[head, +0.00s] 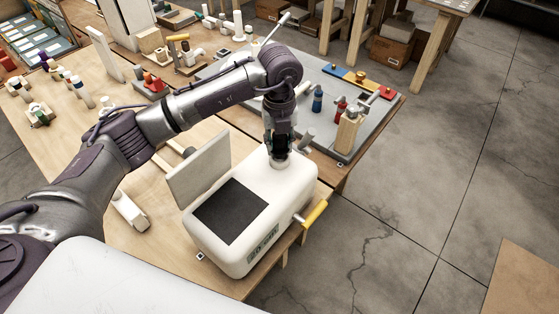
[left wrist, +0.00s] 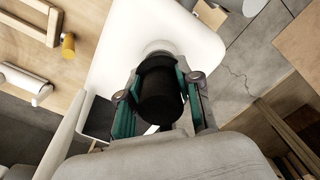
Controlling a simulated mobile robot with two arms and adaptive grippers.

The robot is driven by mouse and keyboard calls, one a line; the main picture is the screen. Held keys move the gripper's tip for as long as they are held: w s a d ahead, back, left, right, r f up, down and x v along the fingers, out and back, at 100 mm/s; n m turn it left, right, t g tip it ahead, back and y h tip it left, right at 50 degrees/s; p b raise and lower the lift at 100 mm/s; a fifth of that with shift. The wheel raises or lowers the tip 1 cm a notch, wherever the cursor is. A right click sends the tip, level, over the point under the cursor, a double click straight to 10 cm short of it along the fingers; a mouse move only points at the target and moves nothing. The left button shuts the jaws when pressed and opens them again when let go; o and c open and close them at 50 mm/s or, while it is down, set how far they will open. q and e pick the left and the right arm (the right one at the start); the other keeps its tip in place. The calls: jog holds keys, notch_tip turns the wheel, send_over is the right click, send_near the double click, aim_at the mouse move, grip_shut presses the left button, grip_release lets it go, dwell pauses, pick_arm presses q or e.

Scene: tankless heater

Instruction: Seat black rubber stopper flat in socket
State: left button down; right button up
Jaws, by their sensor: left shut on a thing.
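The black rubber stopper (left wrist: 160,100) shows in the left wrist view as a dark cylinder between the teal-padded fingers. My left gripper (left wrist: 158,75) is shut on it. In the head view my left gripper (head: 279,148) points down at the rear top of the white heater case (head: 285,195); the stopper cannot be made out there. A pale round collar (left wrist: 158,46), seemingly the socket, shows on the case just beyond the stopper. Whether the stopper touches or enters it cannot be told. My right gripper is not in view.
A black panel (head: 230,211) lies on the heater's top, with a pale upright plate (head: 199,168) beside it. A yellow-handled part (head: 314,213) sticks out at the right side. A grey board (head: 372,125) with several fittings lies behind. Open floor lies to the right.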

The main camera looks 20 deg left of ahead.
pick_arm(q)
jog(key=shift+f+b, duration=0.75)
jog(key=shift+f, duration=0.15)
dwell(0.8)
jog(key=c, duration=0.7)
grip_release()
notch_tip(320, 180, up, 12)
jog(key=shift+r, duration=0.1)
dwell(0.5)
